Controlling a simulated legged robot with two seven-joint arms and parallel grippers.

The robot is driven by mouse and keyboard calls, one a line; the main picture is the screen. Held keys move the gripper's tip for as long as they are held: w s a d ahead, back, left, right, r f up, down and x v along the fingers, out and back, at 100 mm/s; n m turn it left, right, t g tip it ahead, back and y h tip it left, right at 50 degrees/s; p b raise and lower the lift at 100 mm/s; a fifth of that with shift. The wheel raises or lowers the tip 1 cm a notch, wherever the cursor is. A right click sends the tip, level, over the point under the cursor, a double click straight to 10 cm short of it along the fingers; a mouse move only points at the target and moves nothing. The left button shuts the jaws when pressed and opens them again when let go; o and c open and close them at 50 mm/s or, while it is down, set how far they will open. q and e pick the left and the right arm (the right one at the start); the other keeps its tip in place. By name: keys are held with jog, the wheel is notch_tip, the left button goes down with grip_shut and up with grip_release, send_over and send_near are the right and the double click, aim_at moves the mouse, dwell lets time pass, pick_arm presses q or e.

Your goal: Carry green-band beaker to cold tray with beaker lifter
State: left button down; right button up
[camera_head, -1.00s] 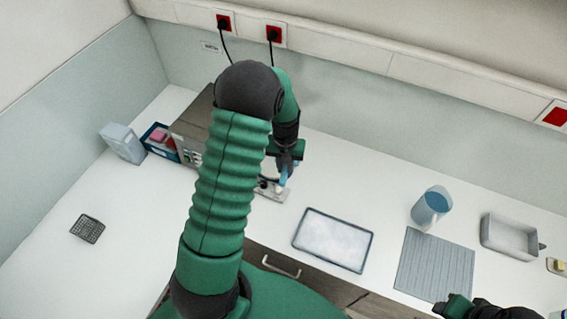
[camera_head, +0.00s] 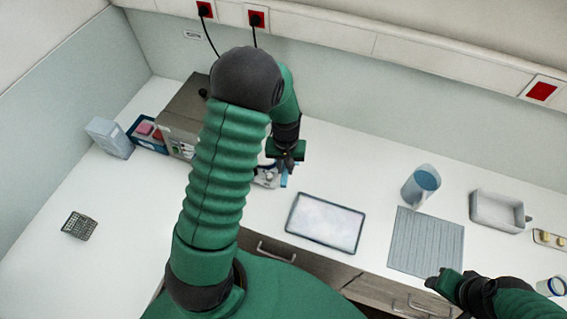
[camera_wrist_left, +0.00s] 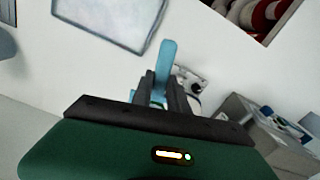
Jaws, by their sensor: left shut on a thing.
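My left gripper (camera_head: 287,163) is shut on a light-blue handle (camera_wrist_left: 166,62), which looks like the beaker lifter's. The handle sticks out past the fingers in the left wrist view. In the head view, a small pale thing with dark marks (camera_head: 266,176) lies just left of the gripper, partly hidden by my arm; I cannot tell what it is. I cannot make out the green-band beaker. The frosted tray with a dark rim, likely the cold tray (camera_head: 325,222), lies on the bench right of and nearer than the left gripper. My right gripper (camera_head: 441,281) is at the lower right; its jaws are unclear.
A grey ribbed mat (camera_head: 425,243), a blue-tinted jug (camera_head: 421,186) and a grey open tray (camera_head: 497,211) are on the right. A boxy instrument (camera_head: 186,115) stands behind my left arm. A wire rack (camera_head: 79,226) is at left. Bench between left gripper and frosted tray is clear.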

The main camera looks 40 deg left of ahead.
pick_arm(q)
jog(key=shift+s+d+f+p, duration=0.6)
jog(key=shift+s+d, duration=0.95)
jog(key=shift+d, duration=3.95)
jog(key=shift+s+d+f+p, duration=0.2)
jog(key=shift+s+d+f, duration=1.05)
jog(key=shift+d, duration=4.2)
jog(key=shift+s+f+b, duration=0.15)
jog(key=shift+f+b, duration=0.7)
jog(key=shift+f, duration=0.15)
jog(key=shift+s+f+b, duration=0.15)
jog(key=shift+f+b, duration=0.7)
jog(key=shift+f, duration=0.25)
jog(key=shift+a+f+b, duration=0.1)
jog(key=shift+f+b, duration=0.85)
jog(key=shift+f, duration=0.15)
jog(key=shift+f+b, duration=0.5)
jog(key=shift+f, duration=0.25)
jog(key=shift+f, duration=0.3)
